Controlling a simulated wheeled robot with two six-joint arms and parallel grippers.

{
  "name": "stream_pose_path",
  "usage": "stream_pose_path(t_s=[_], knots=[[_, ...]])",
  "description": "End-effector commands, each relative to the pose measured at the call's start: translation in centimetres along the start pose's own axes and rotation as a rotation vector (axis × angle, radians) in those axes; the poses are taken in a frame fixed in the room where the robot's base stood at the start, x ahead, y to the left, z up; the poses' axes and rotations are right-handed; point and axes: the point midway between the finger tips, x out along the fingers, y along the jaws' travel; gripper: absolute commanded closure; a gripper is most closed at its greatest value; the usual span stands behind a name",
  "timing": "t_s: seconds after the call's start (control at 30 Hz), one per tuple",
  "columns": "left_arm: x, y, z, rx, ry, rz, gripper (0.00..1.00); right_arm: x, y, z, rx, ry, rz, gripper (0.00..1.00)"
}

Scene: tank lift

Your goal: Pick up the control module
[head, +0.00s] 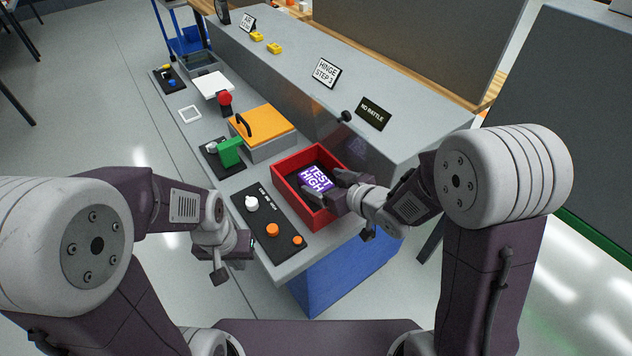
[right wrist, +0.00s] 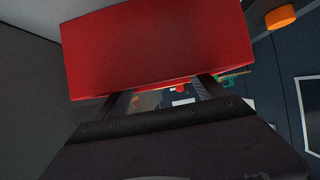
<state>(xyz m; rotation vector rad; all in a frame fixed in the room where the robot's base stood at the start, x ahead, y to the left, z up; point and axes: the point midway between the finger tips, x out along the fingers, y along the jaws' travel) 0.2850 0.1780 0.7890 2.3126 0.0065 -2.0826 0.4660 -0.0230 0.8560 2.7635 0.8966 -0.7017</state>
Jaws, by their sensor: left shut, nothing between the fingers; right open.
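A purple block with white "TEST HIGH" lettering (head: 317,179) lies inside a red open-topped box (head: 284,168) on the grey bench. No label names the control module, so I cannot tell for certain that this block is it. My right gripper (head: 328,188) is open at the box, with its fingers close to the block and partly covering it. I cannot tell whether they touch it. My left gripper (head: 219,274) is shut and empty, off the bench's front-left edge.
Left of the box is a dark panel (head: 262,213) with a white knob and orange buttons. Behind stand an orange-lidded box (head: 265,125), a green lever (head: 230,151) and a red button (head: 225,98). A raised shelf (head: 300,75) with signs runs behind.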

Motion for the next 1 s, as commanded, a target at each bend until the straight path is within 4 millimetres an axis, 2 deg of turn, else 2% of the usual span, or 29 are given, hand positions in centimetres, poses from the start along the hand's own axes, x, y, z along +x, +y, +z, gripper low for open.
stream_pose_path(t_s=[0.1, 0.2, 0.47, 0.73, 1.0], knots=[[0.9, 0.0, 0.1, 0.0, 0.0, 0.0, 1.0, 2.5, -0.5, 0.4, -0.001, -0.002, -0.004, 0.2], [1.1, 0.0, 0.1, 0.0, 0.0, 0.0, 1.0, 3.8, -0.4, 0.2, 0.0, -0.001, -0.002, 0.2], [1.0, 0.0, 0.1, 0.0, 0.0, 0.0, 1.0, 4.1, -0.3, 0.1, 0.0, -0.001, 0.0, 0.2], [1.0, 0.0, 0.1, 0.0, 0.0, 0.0, 1.0, 4.1, -0.3, 0.1, 0.0, -0.001, 0.0, 0.95], [0.8, 0.0, 0.1, 0.0, 0.0, 0.0, 1.0, 4.1, -0.3, -0.2, 0.0, 0.0, 0.0, 0.95]])
